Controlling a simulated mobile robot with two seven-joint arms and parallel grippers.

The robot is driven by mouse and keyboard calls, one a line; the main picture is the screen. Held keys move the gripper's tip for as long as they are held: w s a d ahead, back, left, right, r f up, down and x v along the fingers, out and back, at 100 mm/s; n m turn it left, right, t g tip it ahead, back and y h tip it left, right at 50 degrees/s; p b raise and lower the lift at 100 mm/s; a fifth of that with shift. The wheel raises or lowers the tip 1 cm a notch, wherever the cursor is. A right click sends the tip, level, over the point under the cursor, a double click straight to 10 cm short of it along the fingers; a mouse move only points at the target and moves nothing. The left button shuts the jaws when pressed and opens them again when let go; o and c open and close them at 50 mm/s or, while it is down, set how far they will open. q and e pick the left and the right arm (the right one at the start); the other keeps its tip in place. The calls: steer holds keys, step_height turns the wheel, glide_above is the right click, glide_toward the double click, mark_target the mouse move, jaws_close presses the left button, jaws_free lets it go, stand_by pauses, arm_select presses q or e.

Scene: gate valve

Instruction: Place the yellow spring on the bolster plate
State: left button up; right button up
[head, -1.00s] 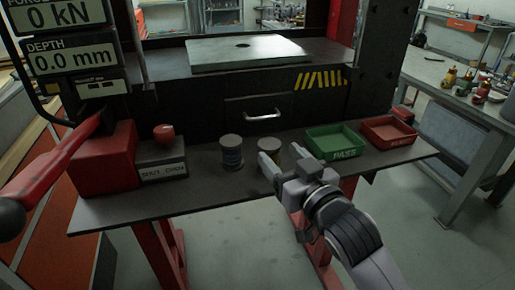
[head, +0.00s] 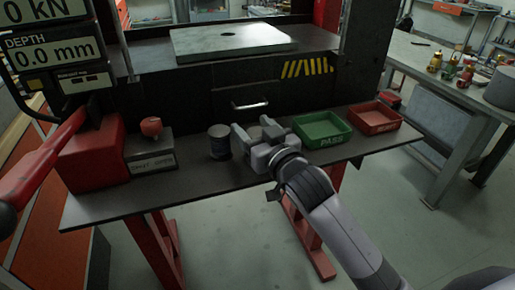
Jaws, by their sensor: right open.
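The bolster plate (head: 205,44) is a pale flat plate with a dark hole, lying bare on the press bed at the top of the head view. My right gripper (head: 254,131) is open over the grey shelf, its fingers pointing away toward the press. A short, dull cylinder (head: 254,133), seemingly the yellow spring, shows between the fingers, mostly hidden by the gripper. I cannot tell whether the fingers touch it. A dark, bluish spring with a grey top (head: 219,143) stands upright just left of the gripper. My left gripper is not in view.
On the shelf (head: 150,202), a green PASS tray (head: 322,138) and a red tray (head: 374,119) stand to the right. A grey box (head: 150,155) with a red knob and a red block (head: 90,160) stand left. A drawer handle (head: 250,105) is behind the gripper.

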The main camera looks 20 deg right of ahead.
steer(key=c, duration=1.1)
steer(key=shift+o, duration=0.2)
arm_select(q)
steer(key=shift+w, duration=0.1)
arm_select(e)
steer(key=shift+r, duration=0.1)
